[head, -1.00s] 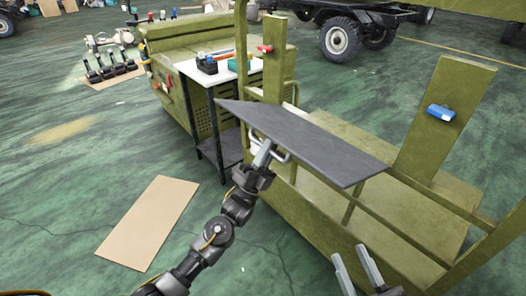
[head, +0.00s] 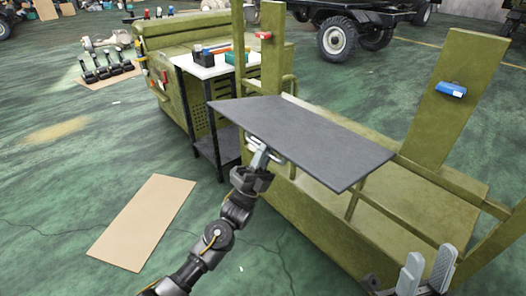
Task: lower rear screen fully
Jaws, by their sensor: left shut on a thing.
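The rear screen appears to be the flat dark grey panel (head: 300,138), held out at a slant from the olive frame. Its broad face shows and its near edge hangs over the low side of the frame. A pale metal handle (head: 277,158) sits under its near edge. My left gripper (head: 262,153) is shut on this handle from below; the fingertips are partly hidden by the panel. My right gripper (head: 428,270) is at the lower right, its two grey fingers apart and empty, in front of the frame and away from the screen.
The olive frame (head: 330,220) has upright posts and rails around the screen. A blue item (head: 451,90) sits on the right post, a red one (head: 263,36) on the left post. A white-topped cart (head: 208,68) stands behind left. A cardboard sheet (head: 142,222) lies on open floor.

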